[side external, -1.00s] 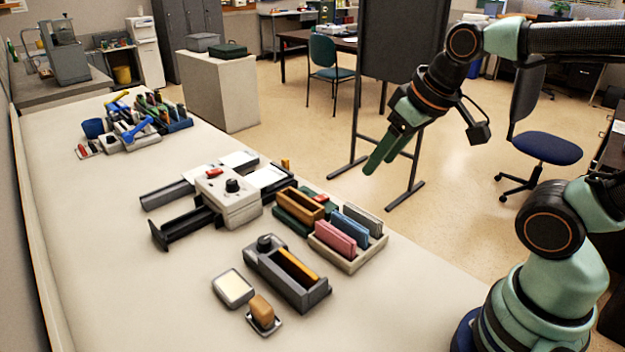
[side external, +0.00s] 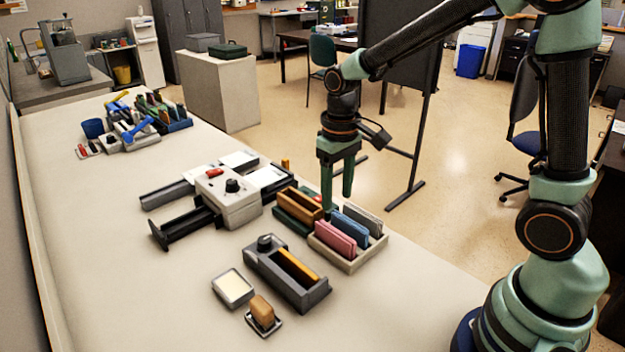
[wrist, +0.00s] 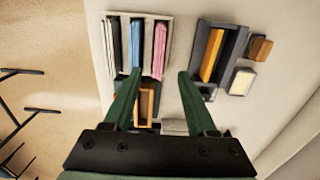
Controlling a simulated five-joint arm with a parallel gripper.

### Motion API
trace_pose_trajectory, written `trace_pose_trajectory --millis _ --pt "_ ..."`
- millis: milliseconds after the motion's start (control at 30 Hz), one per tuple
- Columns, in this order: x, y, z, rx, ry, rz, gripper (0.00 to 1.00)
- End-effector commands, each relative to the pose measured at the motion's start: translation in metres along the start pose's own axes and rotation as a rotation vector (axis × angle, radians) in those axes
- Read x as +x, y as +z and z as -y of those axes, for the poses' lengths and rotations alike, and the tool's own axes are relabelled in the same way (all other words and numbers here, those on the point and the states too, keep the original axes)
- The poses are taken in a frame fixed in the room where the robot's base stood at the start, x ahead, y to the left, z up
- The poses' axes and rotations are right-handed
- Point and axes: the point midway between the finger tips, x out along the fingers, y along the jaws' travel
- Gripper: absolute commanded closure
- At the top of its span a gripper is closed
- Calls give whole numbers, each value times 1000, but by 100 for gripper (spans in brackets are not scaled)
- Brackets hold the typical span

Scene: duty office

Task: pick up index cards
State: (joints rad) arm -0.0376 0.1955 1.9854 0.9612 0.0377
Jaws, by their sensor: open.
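A beige tray (side external: 349,265) near the table's right edge holds upright stacks that look like index cards: pink cards (side external: 335,237), blue cards (side external: 350,226) and grey cards (side external: 363,219). In the wrist view the pink (wrist: 159,48), blue (wrist: 136,42) and grey (wrist: 114,46) stacks stand side by side in their slots. My gripper (side external: 337,195) points down, open and empty, just behind the tray in the side view. In the wrist view my gripper's fingertips (wrist: 159,74) appear near the tray's lower edge, apart from the cards.
A brown box (side external: 300,203) on a green base sits beside the tray. A grey holder with an orange strip (side external: 300,267), a pale pad (side external: 233,288) and a brown block (side external: 262,310) lie in front. A white device with a knob (side external: 230,205) stands left. The front-left tabletop is clear.

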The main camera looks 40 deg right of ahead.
Motion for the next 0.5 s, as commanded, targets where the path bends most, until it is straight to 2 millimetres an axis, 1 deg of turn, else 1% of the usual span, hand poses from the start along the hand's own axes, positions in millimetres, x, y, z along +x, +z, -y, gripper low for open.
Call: trace_pose_trajectory --millis 33,100,233,300,500 --pt "9 2 0 0 0 6 43" --pt "22 2 0 0 0 6 43" --pt "42 2 0 0 0 5 43" --pt "49 1 0 0 0 3 43" --pt "62 1 -1 0 0 2 43"
